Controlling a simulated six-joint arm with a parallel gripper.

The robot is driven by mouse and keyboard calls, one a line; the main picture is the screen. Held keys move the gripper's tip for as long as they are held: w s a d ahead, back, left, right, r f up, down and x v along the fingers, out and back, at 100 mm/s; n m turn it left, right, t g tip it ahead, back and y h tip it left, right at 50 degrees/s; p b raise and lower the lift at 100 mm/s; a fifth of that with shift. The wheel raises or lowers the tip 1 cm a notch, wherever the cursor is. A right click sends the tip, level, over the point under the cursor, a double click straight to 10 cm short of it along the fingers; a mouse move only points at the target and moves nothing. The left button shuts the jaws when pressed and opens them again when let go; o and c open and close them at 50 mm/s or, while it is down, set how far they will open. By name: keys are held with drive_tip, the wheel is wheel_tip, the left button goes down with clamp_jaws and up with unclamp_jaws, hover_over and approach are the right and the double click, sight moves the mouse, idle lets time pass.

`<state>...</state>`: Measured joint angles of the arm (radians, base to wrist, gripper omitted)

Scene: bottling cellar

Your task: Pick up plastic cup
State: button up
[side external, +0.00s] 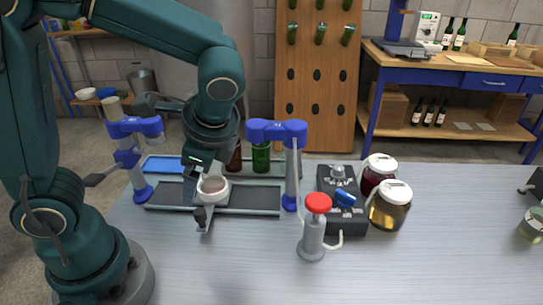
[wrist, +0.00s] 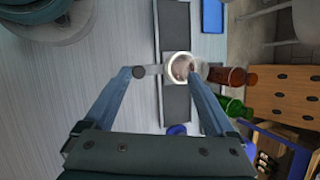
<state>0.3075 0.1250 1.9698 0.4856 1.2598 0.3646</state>
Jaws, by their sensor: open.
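The plastic cup (side external: 213,190) is a small whitish cup with a round rim, on the dark belt of a narrow conveyor (side external: 255,199) in the side view. My gripper (side external: 205,167) points down just above and behind it in that view. In the wrist view the cup (wrist: 180,68) appears between the open fingers (wrist: 160,75), nearer the right finger, with its rim facing the camera. The jaws are open and hold nothing. I cannot tell whether a finger touches the cup.
Blue-topped posts (side external: 276,131) flank the conveyor. A brown bottle (wrist: 228,76) and a green bottle (side external: 261,157) stand behind. A red-topped dispenser (side external: 318,205) and jars (side external: 390,207) stand right.

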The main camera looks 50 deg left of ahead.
sight(217, 173)
drive_tip(key=w+f+m+y, duration=0.1)
drive_tip(key=w+m+y, duration=0.1)
drive_tip(key=w+a+f+m+y, duration=0.1)
drive_tip(key=f+m+y, duration=0.1)
drive_tip(key=m, duration=0.1)
drive_tip(key=w+a+f+m+y, duration=0.1)
drive_tip(key=w+m+y, duration=0.1)
drive_tip(key=y, duration=0.1)
drive_tip(key=shift+w+f+m, duration=0.3)
drive_tip(key=shift+f+m, duration=0.1)
drive_tip(key=shift+x, duration=2.6)
drive_tip(key=shift+w, duration=0.1)
drive_tip(key=shift+c, duration=0.2)
clamp_jaws()
drive_tip(key=shift+r, duration=0.2)
